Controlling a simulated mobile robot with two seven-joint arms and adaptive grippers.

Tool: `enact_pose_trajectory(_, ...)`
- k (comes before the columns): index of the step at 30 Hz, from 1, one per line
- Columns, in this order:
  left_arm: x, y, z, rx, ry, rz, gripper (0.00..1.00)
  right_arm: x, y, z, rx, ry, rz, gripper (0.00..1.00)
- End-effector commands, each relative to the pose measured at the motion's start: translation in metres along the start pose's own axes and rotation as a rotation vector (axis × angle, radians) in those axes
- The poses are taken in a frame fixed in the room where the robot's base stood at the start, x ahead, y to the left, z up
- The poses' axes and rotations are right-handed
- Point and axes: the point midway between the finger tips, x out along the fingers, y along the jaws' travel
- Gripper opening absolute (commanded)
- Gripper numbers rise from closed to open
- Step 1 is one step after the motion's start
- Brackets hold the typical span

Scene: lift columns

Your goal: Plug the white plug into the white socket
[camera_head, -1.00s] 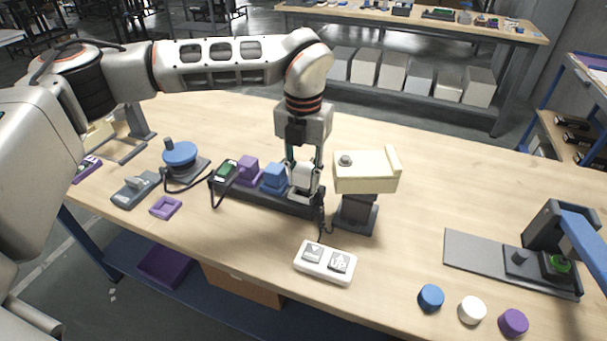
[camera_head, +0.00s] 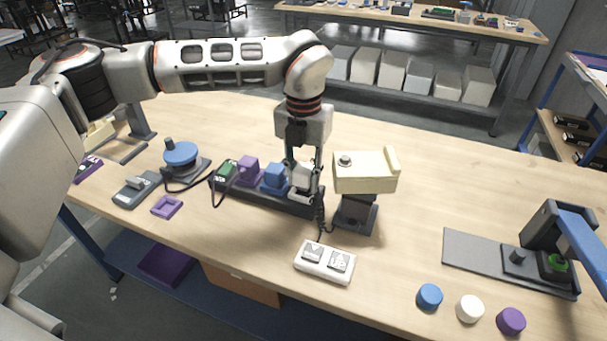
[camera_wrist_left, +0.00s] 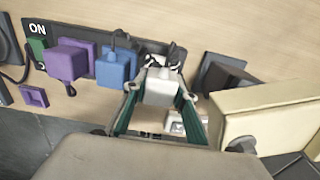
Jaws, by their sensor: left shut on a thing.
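The white plug (camera_head: 302,178) is between the fingers of my left gripper (camera_head: 304,188), which is shut on it. The plug is at the right end of the dark power strip (camera_head: 232,192), where the white socket is hidden under the plug and fingers. I cannot tell whether the plug is fully seated. In the left wrist view the white plug (camera_wrist_left: 160,88) is between the two green-lined fingers (camera_wrist_left: 160,105), over the strip's right end. My right gripper is not in view.
A blue plug (camera_head: 275,177) and a purple plug (camera_head: 248,169) sit on the strip to the left. A cream block on a dark column (camera_head: 365,172) stands close on the right. A white two-button box (camera_head: 325,262) lies in front. The table's right middle is clear.

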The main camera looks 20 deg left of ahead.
Motion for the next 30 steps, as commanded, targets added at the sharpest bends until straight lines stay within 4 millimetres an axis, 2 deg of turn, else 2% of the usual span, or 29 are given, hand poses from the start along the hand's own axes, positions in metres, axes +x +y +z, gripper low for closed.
enact_pose_trajectory(30,0.0072,0.0000,0.0000,0.000,0.000,0.000,0.08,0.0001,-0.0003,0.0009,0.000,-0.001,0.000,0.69)
